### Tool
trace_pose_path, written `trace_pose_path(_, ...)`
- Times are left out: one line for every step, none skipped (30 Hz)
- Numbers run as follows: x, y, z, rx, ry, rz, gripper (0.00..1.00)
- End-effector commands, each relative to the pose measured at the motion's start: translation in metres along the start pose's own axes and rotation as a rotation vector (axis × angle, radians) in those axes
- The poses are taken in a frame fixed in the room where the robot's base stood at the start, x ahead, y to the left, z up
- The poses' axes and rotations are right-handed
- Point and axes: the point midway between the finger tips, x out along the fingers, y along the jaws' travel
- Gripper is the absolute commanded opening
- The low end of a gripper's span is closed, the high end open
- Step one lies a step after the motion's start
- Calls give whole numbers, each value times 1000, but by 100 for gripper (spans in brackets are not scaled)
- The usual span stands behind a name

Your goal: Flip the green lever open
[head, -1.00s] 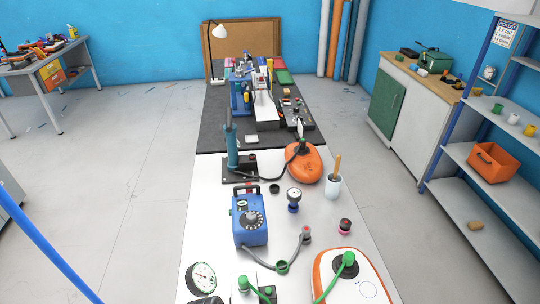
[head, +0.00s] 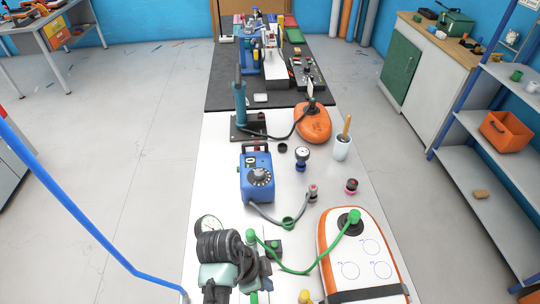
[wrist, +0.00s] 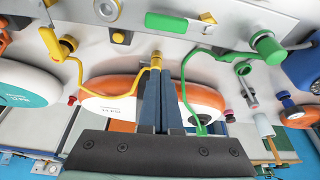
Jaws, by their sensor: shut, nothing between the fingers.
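In the wrist view a flat green bar (wrist: 165,22), which looks like the green lever, lies along the grey metal panel (wrist: 235,22) at the top. A blue-grey strip runs beside it. My gripper (wrist: 157,74) is shut and empty, with its narrow fingers pointing up the picture, below and apart from the green bar. A yellow hose fitting (wrist: 157,60) shows just by the fingertips; I cannot tell whether they touch. In the head view my gripper is at the lower front of the table, where my wrist hides much of the panel and the lever cannot be made out clearly.
A green hose (head: 300,270) runs to the orange-rimmed white board (head: 330,235). A yellow hose (wrist: 78,80) hangs left of my fingers in the wrist view. A blue pump (head: 257,180) and an orange board (head: 313,126) stand farther back on the table.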

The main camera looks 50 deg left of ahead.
Motion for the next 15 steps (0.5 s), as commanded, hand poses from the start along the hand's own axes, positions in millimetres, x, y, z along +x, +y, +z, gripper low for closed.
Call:
trace_pose_path(-8,-2,0,-1,2,-6,0)
trace_pose_path(-13,-2,0,-1,1,-5,0)
trace_pose_path(-19,-2,0,-2,2,-6,0)
trace_pose_path(-23,-2,0,-2,2,-5,0)
trace_pose_path(-27,-2,0,-2,2,-5,0)
trace_pose_path(-31,-2,0,-2,1,-3,0)
trace_pose_path(-33,-2,0,-2,1,-3,0)
trace_pose_path(-35,-2,0,-1,1,-3,0)
trace_pose_path(-37,-2,0,-1,1,-2,0)
trace_pose_path(-38,-1,0,-1,1,-1,0)
trace_pose_path(-38,-1,0,-1,0,-1,0)
trace_pose_path(-39,-1,0,-1,0,-1,0)
trace_pose_path(-39,-1,0,-1,0,0,0)
trace_pose_path(-39,-1,0,-1,0,0,0)
trace_pose_path(-39,-1,0,-1,0,0,0)
